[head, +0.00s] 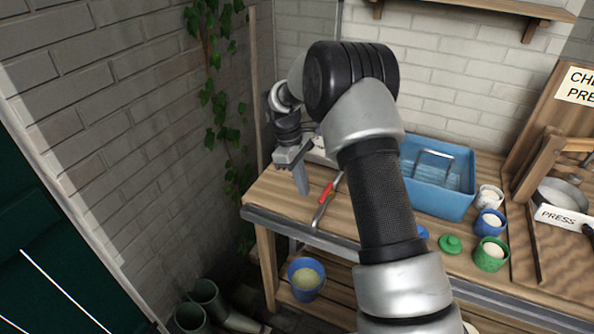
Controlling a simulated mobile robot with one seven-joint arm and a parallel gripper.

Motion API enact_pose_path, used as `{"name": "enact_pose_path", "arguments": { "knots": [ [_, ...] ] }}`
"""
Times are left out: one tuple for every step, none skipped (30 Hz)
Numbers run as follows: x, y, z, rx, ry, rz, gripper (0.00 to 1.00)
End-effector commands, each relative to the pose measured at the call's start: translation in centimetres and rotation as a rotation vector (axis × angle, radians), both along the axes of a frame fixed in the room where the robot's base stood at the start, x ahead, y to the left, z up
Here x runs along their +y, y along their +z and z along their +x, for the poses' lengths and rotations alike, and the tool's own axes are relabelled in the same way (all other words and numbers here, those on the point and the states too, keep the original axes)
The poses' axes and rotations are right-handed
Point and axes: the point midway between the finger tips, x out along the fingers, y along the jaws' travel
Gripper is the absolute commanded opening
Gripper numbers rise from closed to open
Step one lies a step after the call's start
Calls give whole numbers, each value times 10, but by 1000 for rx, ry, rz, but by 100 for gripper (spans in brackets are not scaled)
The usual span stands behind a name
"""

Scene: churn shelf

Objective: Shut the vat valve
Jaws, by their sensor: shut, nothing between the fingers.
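A blue rectangular vat (441,205) stands on the wooden bench, with a metal wire frame in it. My arm hides its left side. I cannot make out a valve on the part of the vat that shows. A red-handled metal piece (326,193) lies along the bench's left part; I cannot tell whether it is a valve lever or a loose tool. My gripper (303,190) points down over the bench's left end, just left of the red handle. It is shut and empty, and appears apart from the red handle.
Small pots (490,223), a green lid (450,244) and a wooden press (570,215) stand to the right. A blue bucket (306,279) sits below the bench's front edge (300,226). Boots (205,305) stand on the floor. A brick wall (130,120) is close on the left.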

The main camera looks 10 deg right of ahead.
Motion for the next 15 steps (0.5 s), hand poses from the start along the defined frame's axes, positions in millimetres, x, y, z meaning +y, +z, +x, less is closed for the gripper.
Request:
{"name": "enact_pose_path", "arguments": {
  "knots": [
    [-10,5,-4,-5,-5,-1,0],
    [-13,5,-6,-5,-4,-1,0],
    [-16,5,-9,-4,-3,-1,0],
    [-19,5,-10,-4,-3,-1,0],
    [-21,5,-12,-4,-3,-1,0],
    [-23,4,-13,-5,-3,0,0],
    [-24,4,-14,-5,-3,0,0],
    [-26,4,-15,-5,-3,0,0],
    [-27,4,-16,-5,-3,0,0],
    [-27,4,-16,-5,-3,0,0],
    [-27,4,-16,-5,-3,0,0],
    [-27,4,-16,-5,-2,0,0],
    [-27,4,-16,-5,-2,0,0],
    [-27,4,-16,-5,-2,0,0],
    [-27,4,-16,-5,-2,0,0]
  ]
}}
